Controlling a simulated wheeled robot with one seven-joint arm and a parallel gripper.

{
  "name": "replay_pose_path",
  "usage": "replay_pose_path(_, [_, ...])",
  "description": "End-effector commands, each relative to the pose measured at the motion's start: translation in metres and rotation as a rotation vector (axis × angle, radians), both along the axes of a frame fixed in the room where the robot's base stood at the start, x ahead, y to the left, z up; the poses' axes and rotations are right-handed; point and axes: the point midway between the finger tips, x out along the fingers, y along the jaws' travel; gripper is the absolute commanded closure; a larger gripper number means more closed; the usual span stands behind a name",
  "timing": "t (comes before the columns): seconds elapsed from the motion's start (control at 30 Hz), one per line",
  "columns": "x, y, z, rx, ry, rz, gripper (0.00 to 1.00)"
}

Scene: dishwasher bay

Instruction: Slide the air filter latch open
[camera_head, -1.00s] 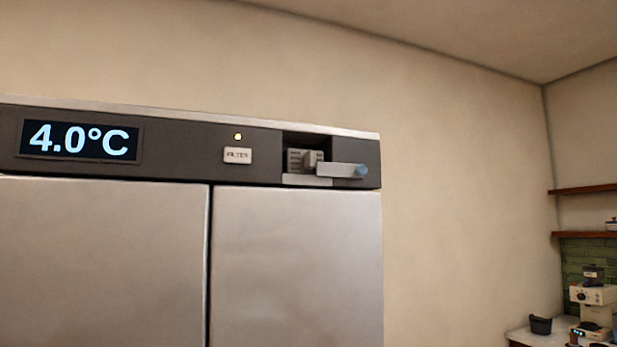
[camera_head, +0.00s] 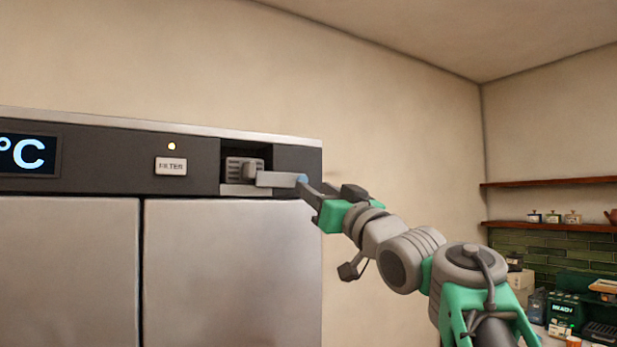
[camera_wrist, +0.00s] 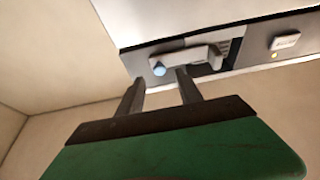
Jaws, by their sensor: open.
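The air filter latch (camera_head: 281,180) is a light grey bar with a blue tip, on the dark top panel of a steel fridge, at the right end. It sticks out to the right from a recess that holds a grey slotted filter block (camera_head: 244,168). In the wrist view the latch (camera_wrist: 185,60) and its blue tip lie just beyond the fingertips. My gripper (camera_head: 312,193) comes from the right, close to the blue tip. Its two fingers (camera_wrist: 158,77) are apart with nothing held between them. I cannot tell whether a finger touches the latch.
A white FILTER label (camera_head: 171,166) with a lit yellow lamp above it is left of the recess. A temperature display (camera_head: 28,156) is further left. Steel doors (camera_head: 235,270) lie below. Bare wall (camera_head: 400,130) is right of the fridge; shelves (camera_head: 550,182) stand far right.

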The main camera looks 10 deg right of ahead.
Motion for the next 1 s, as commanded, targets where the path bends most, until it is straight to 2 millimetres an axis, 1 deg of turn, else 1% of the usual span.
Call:
replay_pose_path(0.03, [0.01,0.004,0.009,0.001,0.003,0.003,0.57])
replay_pose_path(0.1, [0.021,0.007,0.014,0.001,0.002,0.002,0.57])
replay_pose_path(0.2, [0.032,0.011,0.017,0.0,0.001,0.0,0.57])
replay_pose_path(0.3, [0.036,0.011,0.017,0.0,0.001,-0.002,0.57])
replay_pose_path(0.5, [0.036,0.011,0.016,-0.001,0.002,-0.004,0.57])
replay_pose_path(0.57, [0.036,0.011,0.016,-0.001,0.002,-0.004,0.61])
replay_pose_path(1.0, [0.036,0.012,0.016,0.0,0.002,-0.003,0.97])
